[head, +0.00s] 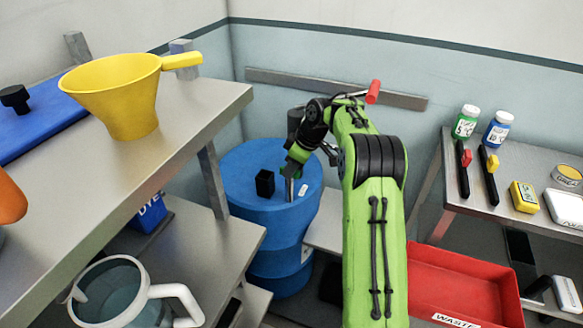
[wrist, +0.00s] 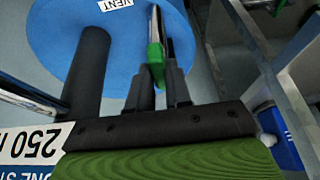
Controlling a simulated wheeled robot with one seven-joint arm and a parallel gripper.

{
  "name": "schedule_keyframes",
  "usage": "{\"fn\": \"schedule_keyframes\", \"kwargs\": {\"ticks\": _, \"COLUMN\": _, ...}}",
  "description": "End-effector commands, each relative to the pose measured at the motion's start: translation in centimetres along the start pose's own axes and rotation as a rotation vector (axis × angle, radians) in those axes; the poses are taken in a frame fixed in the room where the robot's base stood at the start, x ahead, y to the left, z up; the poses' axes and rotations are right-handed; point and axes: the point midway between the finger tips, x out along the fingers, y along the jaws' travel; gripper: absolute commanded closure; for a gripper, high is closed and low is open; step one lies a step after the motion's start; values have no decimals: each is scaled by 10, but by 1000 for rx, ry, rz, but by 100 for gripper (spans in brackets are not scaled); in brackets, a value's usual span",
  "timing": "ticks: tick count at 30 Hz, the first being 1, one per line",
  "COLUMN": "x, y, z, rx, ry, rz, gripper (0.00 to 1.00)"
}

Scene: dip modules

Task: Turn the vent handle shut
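The blue drum (head: 245,165) stands in the corner. Its round top fills the upper middle of the wrist view (wrist: 65,30), with a white VENT label (wrist: 116,4). The vent handle (wrist: 155,55), a thin metal lever with a green end, is beside the label. My gripper (wrist: 158,78) has its two dark fingers close together, one on each side of the green end, and looks shut on it. In the head view my gripper (head: 291,172) reaches down over the drum top, and my wrist hides most of the handle.
A black square post (head: 265,183) rises from the drum top, left of my gripper. A steel shelf with a yellow funnel (head: 125,90) is at left. A red waste tray (head: 460,290) and a steel table with bottles (head: 497,130) are at right.

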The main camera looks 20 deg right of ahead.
Motion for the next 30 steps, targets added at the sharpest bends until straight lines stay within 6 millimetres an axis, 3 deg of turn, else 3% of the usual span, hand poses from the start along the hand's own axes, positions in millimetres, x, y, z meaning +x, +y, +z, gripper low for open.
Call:
{"fn": "schedule_keyframes", "kwargs": {"ticks": 16, "x": 2, "y": -1, "z": 1, "rx": 73, "ry": -3, "rz": 28, "gripper": 100}}
{"fn": "schedule_keyframes", "kwargs": {"ticks": 30, "x": 2, "y": -4, "z": 1, "rx": 437, "ry": -6, "rz": 178, "gripper": 100}}
